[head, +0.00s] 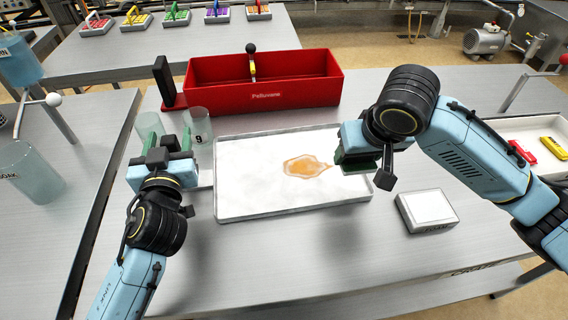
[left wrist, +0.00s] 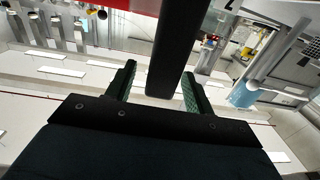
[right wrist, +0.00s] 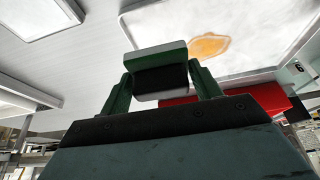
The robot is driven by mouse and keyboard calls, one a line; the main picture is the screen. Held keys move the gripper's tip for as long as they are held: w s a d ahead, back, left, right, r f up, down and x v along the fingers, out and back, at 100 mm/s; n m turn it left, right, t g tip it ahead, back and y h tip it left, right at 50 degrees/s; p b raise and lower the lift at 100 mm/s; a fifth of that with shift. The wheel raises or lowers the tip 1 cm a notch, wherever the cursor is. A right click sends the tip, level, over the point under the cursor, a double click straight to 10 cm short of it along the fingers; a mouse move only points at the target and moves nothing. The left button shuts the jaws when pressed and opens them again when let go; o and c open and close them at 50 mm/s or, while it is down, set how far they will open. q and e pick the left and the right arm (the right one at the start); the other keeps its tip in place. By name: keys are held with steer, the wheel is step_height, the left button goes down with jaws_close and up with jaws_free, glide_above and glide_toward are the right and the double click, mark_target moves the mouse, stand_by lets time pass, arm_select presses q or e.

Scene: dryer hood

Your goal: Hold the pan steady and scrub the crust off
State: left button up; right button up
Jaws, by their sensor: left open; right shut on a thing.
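The pan (head: 240,195) is a shallow white tray lying flat on the metal table, with an orange-brown crust patch (head: 303,167) near its middle. The crust also shows in the right wrist view (right wrist: 208,46). My right gripper (head: 352,158) is shut on a green, white and black scrubber (right wrist: 158,62). It holds the scrubber over the pan's right side; whether it touches the pan is unclear. My left gripper (head: 161,146) is open beside the pan's left end, near its upper left corner. In the left wrist view nothing is clearly gripped between its fingers (left wrist: 158,74).
A red caddy (head: 262,95) stands behind the pan, with a black upright block (head: 165,80) at its left. Clear beakers (head: 198,125) stand near my left gripper. The front table area is clear.

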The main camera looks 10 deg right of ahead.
arm_select(q)
steer(key=shift+w, duration=0.8)
jaws_close()
steer(key=shift+f, duration=0.3)
stand_by(1.1)
